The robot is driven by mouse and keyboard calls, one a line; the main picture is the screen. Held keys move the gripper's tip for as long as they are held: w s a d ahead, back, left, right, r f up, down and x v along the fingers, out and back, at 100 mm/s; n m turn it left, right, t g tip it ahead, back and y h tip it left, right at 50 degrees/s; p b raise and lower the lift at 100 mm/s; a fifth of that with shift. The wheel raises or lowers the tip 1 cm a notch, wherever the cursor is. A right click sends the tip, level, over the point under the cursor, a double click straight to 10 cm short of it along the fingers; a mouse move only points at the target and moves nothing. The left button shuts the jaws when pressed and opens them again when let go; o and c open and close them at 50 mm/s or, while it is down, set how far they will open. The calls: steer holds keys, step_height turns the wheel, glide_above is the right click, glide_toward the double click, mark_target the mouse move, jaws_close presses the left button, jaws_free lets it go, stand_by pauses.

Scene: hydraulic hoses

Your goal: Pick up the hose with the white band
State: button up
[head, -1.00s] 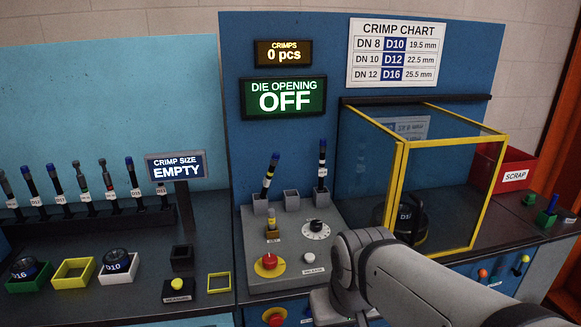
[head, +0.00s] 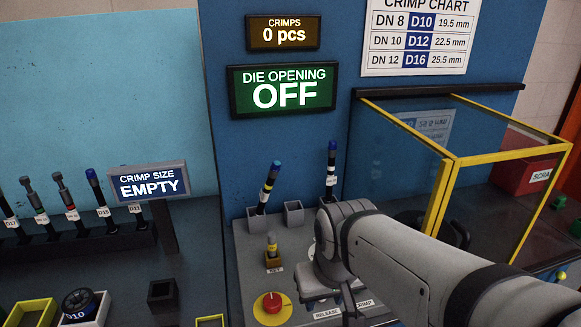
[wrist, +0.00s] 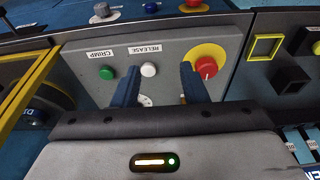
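In the head view, a dark hose (head: 331,172) with a blue cap and what looks like white banding stands upright in a grey cup on the control panel. A second dark hose (head: 268,186), blue-capped with a light band lower down, leans in the cup to its left. An empty grey cup (head: 293,216) stands between them. My gripper (wrist: 158,82) is open and empty in the wrist view. Its two blue fingers are apart over the panel, near the white release button. The hoses cannot be made out in the wrist view. My arm hides part of the panel in the head view.
A red knob (head: 272,303) on a yellow plate and a key post (head: 271,247) stand on the panel. A yellow-framed guard (head: 440,195) stands at right. Several tools (head: 65,197) stand in a rack at left, behind the crimp size sign (head: 150,182).

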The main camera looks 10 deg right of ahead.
steer(key=shift+o, duration=0.8)
steer(key=w+d+r+p, duration=0.1)
steer(key=w+r, duration=0.3)
steer(key=w, duration=0.4)
steer(key=w+d+r+t+p, duration=0.1)
steer(key=w+d+r+p, duration=0.1)
steer(key=w+r, duration=0.3)
steer(key=w+d, duration=0.1)
steer(key=w, duration=0.1)
steer(key=shift+w+d+m, duration=0.4)
step_height(320, 180, up, 5)
steer(key=m+t+h+p, duration=0.1)
steer(key=t+p, duration=0.1)
steer(key=p, duration=0.1)
glide_above(331, 155)
steer(key=s, duration=0.2)
steer(key=shift+w+a+r, duration=0.1)
steer(key=shift+w+a, duration=0.05)
steer(key=shift+a, duration=0.2)
steer(key=x, duration=0.2)
steer(key=p+x, duration=0.1)
steer(key=x, duration=0.2)
steer(key=d+p+x, duration=0.1)
steer(key=x, duration=0.1)
steer(key=shift+w+f, duration=0.25)
jaws_close()
steer(key=shift+r, duration=0.1)
